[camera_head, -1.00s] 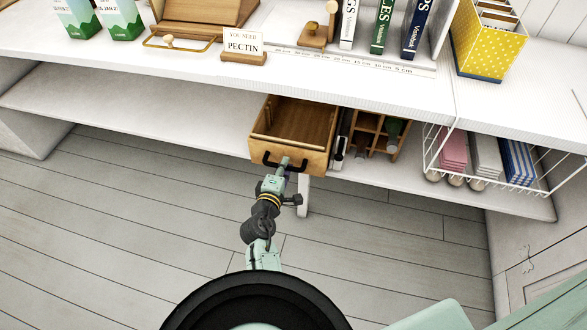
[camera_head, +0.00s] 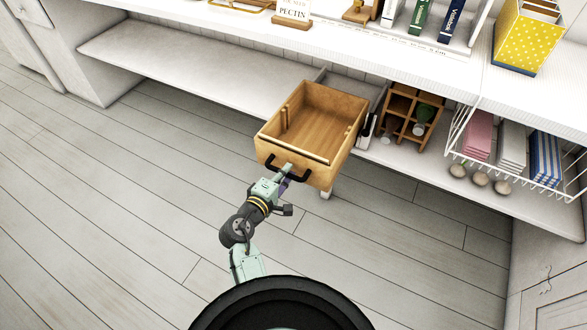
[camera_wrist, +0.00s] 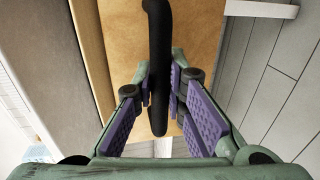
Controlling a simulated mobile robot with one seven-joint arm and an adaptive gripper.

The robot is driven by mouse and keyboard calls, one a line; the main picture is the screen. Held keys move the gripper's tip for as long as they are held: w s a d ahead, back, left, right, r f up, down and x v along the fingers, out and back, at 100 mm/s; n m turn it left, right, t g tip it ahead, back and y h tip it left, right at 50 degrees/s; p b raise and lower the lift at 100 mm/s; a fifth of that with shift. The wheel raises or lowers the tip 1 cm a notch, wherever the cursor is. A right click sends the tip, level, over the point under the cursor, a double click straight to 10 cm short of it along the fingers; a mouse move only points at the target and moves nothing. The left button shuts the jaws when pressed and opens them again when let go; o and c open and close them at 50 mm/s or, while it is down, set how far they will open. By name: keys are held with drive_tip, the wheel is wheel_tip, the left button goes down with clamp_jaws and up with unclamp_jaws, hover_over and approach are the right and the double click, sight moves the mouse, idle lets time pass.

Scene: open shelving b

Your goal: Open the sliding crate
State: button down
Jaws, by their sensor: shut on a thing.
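The sliding crate (camera_head: 322,117) is a wooden box on the lower shelf, pulled well out past the shelf's front edge. Its inside shows empty in the head view. A black bar handle (camera_head: 287,168) is on its front face. My gripper (camera_head: 287,170) is at this handle. In the wrist view the black handle (camera_wrist: 159,60) runs between the purple-padded fingers of my gripper (camera_wrist: 160,100), with the crate's wooden front (camera_wrist: 205,40) behind it. The gripper is shut on the handle.
Right of the crate, a wooden divided rack (camera_head: 408,115) and a white wire basket (camera_head: 515,160) with folded cloths stand on the lower shelf (camera_head: 180,65). A yellow dotted file box (camera_head: 528,38) stands on the top. The floor (camera_head: 130,180) in front is clear.

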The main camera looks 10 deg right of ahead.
drive_tip(key=shift+f+v, duration=0.15)
drive_tip(key=shift+v, duration=0.6)
drive_tip(key=shift+f+v, duration=0.15)
drive_tip(key=shift+v, duration=0.6)
drive_tip(key=shift+s, duration=0.1)
drive_tip(key=c, duration=1.6)
unclamp_jaws()
